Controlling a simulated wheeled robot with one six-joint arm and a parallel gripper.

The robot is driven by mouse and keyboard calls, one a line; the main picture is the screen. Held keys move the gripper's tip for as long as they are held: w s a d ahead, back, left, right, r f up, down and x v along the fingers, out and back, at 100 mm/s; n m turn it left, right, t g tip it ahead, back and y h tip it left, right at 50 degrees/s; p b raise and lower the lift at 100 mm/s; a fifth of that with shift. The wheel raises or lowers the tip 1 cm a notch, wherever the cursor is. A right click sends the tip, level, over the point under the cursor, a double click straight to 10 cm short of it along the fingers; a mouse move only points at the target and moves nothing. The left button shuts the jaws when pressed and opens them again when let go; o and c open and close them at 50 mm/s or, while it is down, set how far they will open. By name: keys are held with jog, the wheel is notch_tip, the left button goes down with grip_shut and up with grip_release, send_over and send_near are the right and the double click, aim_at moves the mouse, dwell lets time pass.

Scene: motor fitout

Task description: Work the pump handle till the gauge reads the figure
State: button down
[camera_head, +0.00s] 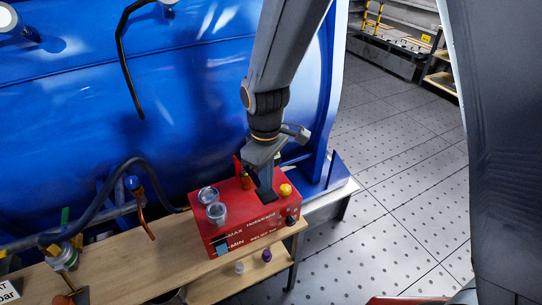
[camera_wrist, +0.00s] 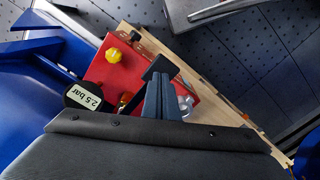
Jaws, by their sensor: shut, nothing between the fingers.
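The red pump box (camera_head: 228,215) sits on a wooden bench beside the big blue tank, with white lettering including MAX and MIN on its front. A yellow knob (camera_head: 286,190) is on its top, also seen in the wrist view (camera_wrist: 114,53). Two round clear-topped fittings (camera_head: 211,203) stand at its left; I cannot read any gauge needle. My gripper (camera_head: 264,190) is shut and empty, pointing down over the box.
The blue tank (camera_head: 180,100) stands behind the bench (camera_head: 135,262). A hose and small valves (camera_head: 63,258) are at left. Small caps (camera_head: 266,255) sit on a lower shelf. Tiled floor at right is open.

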dwell(0.5)
jog(key=shift+r, duration=2.5)
